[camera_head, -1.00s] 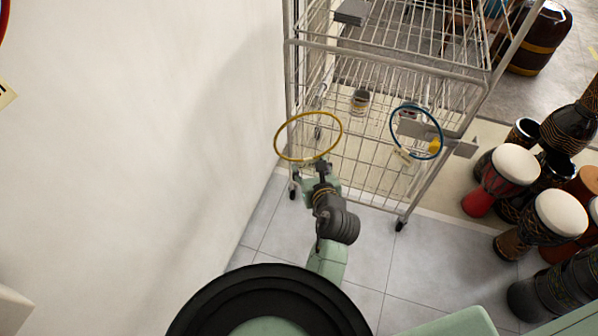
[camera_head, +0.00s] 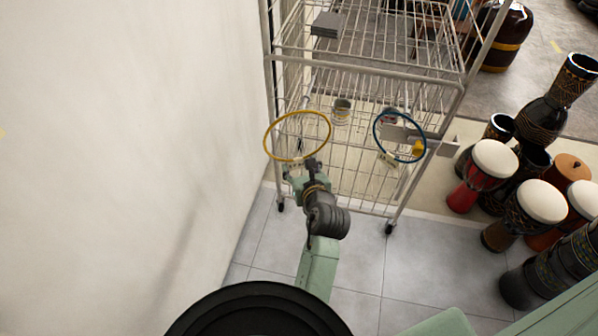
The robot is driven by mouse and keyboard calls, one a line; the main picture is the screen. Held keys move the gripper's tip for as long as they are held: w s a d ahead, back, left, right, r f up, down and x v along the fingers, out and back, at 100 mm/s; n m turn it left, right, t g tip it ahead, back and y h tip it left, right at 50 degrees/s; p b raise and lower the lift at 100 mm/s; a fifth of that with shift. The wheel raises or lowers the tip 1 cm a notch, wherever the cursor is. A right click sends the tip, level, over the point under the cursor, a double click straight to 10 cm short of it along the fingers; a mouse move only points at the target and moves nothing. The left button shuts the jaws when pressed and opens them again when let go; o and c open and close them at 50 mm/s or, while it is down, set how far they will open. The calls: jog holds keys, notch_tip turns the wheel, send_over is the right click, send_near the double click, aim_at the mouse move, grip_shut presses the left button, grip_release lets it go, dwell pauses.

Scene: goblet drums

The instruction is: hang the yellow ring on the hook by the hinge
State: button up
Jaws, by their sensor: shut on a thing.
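The yellow ring (camera_head: 284,160) is upright in front of the wire rack's left part. My gripper (camera_head: 311,165) is shut on its lower edge, and the rest of the ring stands above the fingers. A blue ring (camera_head: 376,126) hangs at the rack's right side, by a grey plate (camera_head: 398,132). A grey bracket (camera_head: 449,147) sticks out at the right post; I cannot tell whether it is the hinge. A short pale peg (camera_head: 305,102) shows behind the yellow ring's top. I cannot make out for certain which part is the hook by the hinge.
The wire rack (camera_head: 365,68) on castors stands ahead, with a dark block (camera_head: 326,24) on its upper shelf. A white wall (camera_head: 120,150) is close on the left. Several goblet drums (camera_head: 494,160) crowd the right. Tiled floor (camera_head: 350,262) is clear before the rack.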

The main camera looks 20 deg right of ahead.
aim_at(307, 157)
jog(key=shift+w+d+f, duration=0.1)
jog(key=shift+w+d, duration=0.4)
jog(key=shift+w, duration=0.3)
jog(key=shift+w+d+f, duration=0.1)
jog(key=shift+w+d, duration=0.45)
jog(key=shift+w, duration=0.2)
jog(key=shift+w+d, duration=0.5)
jog(key=shift+w, duration=0.3)
jog(key=shift+w+d+f, duration=0.4)
jog(key=shift+w+f, duration=0.15)
jog(key=shift+f, duration=0.2)
jog(key=o, duration=1.4)
jog(key=shift+c, duration=0.2)
jog(key=shift+f, duration=0.1)
jog(key=shift+s, duration=0.1)
jog(key=v, duration=1.2)
